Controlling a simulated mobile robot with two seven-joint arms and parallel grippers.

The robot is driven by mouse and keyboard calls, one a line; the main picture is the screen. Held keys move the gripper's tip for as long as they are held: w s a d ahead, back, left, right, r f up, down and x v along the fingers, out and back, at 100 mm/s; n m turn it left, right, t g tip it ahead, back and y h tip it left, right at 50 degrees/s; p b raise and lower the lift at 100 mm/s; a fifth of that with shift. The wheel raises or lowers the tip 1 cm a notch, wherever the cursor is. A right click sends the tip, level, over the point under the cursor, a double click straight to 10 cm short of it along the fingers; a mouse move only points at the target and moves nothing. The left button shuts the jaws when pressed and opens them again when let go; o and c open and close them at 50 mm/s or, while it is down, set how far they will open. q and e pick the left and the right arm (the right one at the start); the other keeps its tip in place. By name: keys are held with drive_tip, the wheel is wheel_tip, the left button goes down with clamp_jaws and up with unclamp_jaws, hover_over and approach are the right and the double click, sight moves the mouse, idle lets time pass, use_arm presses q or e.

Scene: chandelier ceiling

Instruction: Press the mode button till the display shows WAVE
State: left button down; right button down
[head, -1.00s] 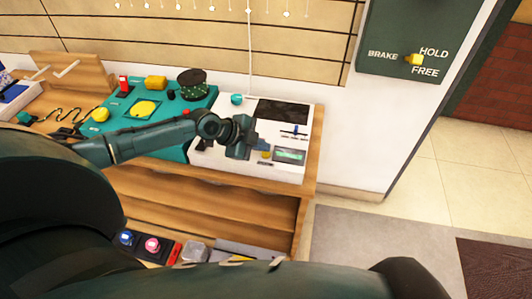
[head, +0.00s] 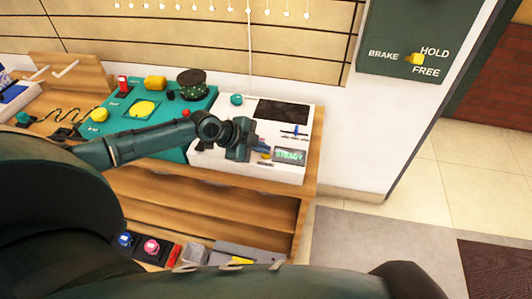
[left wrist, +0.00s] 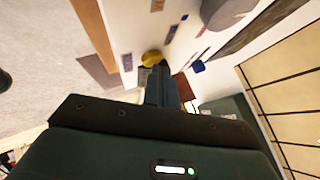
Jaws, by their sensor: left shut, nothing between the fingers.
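The white console (head: 235,168) stands on the wooden bench, and its small display (head: 289,155) reads STEADY in green letters. A yellow button (head: 265,155) sits just left of the display; I cannot read a label on it. My left gripper (head: 250,151) is shut and empty, low over the console beside this button. In the left wrist view, the shut fingers (left wrist: 161,70) point at the console, with the yellow button (left wrist: 152,57) just beyond their tips. I cannot tell whether they touch it. A blue knob (left wrist: 198,67) shows to the right. My right gripper is not seen.
A teal console (head: 170,150) with a yellow dial and a dark drum adjoins on the left. The white console also bears a teal knob (head: 237,99), a dark panel (head: 283,111) and a slider (head: 294,132). A BRAKE switch box (head: 418,40) hangs on the wall.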

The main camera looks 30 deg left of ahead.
sight(262, 155)
use_arm(q)
drive_tip(key=shift+f, duration=0.1)
idle(0.3)
drive_tip(key=shift+r+p, duration=0.65)
drive_tip(key=shift+r, duration=0.25)
wheel_tip(262, 155, up, 5)
drive_tip(key=p, duration=0.4)
drive_tip(key=shift+r, duration=0.1)
idle(0.4)
drive_tip(key=shift+d, duration=0.1)
